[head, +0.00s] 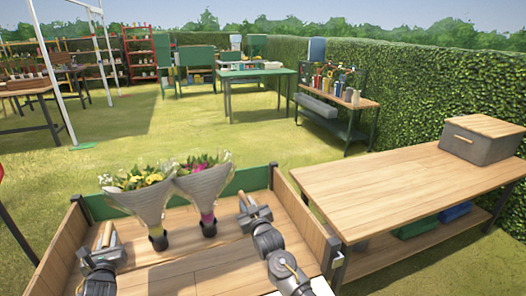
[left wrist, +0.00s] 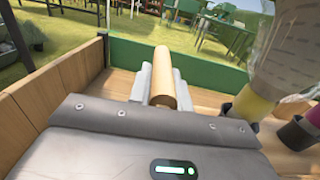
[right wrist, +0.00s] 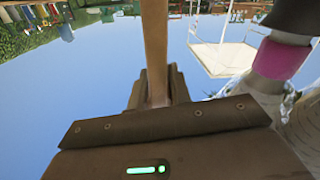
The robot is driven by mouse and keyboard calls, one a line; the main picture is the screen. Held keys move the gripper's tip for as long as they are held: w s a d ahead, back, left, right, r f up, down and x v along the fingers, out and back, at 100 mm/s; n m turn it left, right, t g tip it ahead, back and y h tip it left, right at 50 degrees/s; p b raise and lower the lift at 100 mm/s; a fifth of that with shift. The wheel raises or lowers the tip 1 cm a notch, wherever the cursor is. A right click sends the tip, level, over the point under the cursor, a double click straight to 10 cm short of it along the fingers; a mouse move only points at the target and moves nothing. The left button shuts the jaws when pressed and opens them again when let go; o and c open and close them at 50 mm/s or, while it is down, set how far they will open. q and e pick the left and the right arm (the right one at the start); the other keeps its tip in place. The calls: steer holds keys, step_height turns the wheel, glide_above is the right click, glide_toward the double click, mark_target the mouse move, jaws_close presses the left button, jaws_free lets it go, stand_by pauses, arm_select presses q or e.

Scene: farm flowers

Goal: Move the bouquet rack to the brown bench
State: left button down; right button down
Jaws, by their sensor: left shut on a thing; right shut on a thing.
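The bouquet rack shows in the head view as two paper-wrapped bouquets (head: 140,198) (head: 203,188) in dark cups, with wooden end handles; its base is hard to tell from the planks below. It is over a wooden cart bed (head: 62,243). My left gripper (head: 106,242) is shut on the left handle, a round wooden bar in the left wrist view (left wrist: 164,78). My right gripper (head: 250,212) is shut on the right handle, a bar in the right wrist view (right wrist: 155,50). A brown bench (head: 400,190) with a wooden top stands at the right.
A grey box with a wooden lid (head: 483,138) sits at the bench's far right end; the rest of its top is clear. Blue and green bins (head: 415,227) lie on its lower shelf.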

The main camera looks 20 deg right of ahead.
step_height(320, 180, up, 26)
steer(key=p, duration=2.4)
steer(key=shift+d+f, duration=0.1)
